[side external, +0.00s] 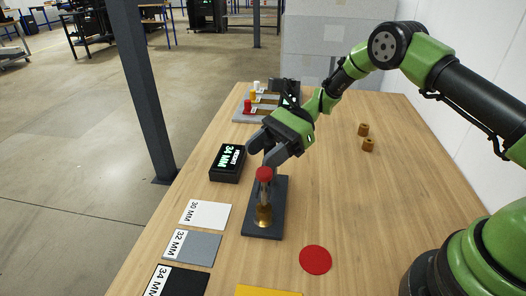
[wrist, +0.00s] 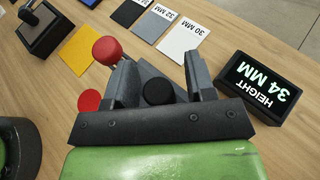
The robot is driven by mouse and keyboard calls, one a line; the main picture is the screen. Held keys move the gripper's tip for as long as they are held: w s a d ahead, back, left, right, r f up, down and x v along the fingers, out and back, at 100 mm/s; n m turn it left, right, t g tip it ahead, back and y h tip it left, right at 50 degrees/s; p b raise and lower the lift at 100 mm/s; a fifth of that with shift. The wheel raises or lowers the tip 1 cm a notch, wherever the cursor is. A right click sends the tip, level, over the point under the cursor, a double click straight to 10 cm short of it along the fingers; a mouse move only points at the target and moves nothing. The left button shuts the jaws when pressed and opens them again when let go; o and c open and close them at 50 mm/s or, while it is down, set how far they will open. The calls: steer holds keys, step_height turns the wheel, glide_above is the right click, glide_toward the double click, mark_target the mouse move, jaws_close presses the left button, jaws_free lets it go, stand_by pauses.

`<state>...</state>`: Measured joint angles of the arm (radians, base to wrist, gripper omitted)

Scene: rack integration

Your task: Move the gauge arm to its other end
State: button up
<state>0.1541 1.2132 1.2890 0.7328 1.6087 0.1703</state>
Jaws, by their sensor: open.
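The gauge has a dark base plate (side external: 279,195) on the table, a brass part (side external: 264,214) at its near end, and a grey arm topped by a red knob (side external: 264,174). The red knob also shows in the wrist view (wrist: 107,50), beside the tip of the left finger and not between the fingers. My gripper (side external: 262,152) is open, just beyond and above the knob in the side view. In the wrist view my gripper (wrist: 160,78) has a black round part (wrist: 158,92) between its fingers. Whether a finger touches the knob cannot be told.
A display (side external: 228,162) reading HEIGHT 34 MM stands left of the gauge. Cards marked 30 MM (side external: 205,214), 32 MM (side external: 192,248) and 34 MM (side external: 178,281) lie nearer. A red disc (side external: 315,260) lies right. Two brown pieces (side external: 366,138) stand further back.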

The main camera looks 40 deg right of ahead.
steer(key=shift+a+f, duration=0.1)
steer(key=shift+a, duration=0.1)
steer(key=shift+c, duration=0.4)
jaws_close()
steer(key=shift+n+g, duration=0.3)
steer(key=shift+g, duration=0.1)
steer(key=shift+s+d+n+g+h, duration=0.25)
steer(key=shift+d+n+g, duration=0.05)
steer(key=shift+n+g, duration=0.6)
steer(key=shift+s+d+n+g+h, duration=0.3)
steer(key=shift+n+g, duration=0.45)
steer(key=shift+g, duration=0.15)
steer(key=shift+s+d+n+g+h, duration=0.25)
steer(key=shift+n+g, duration=0.6)
steer(key=shift+g, duration=0.05)
steer(key=shift+d, duration=0.1)
steer(key=shift+g, duration=0.3)
steer(key=shift+o, duration=0.4)
jaws_free()
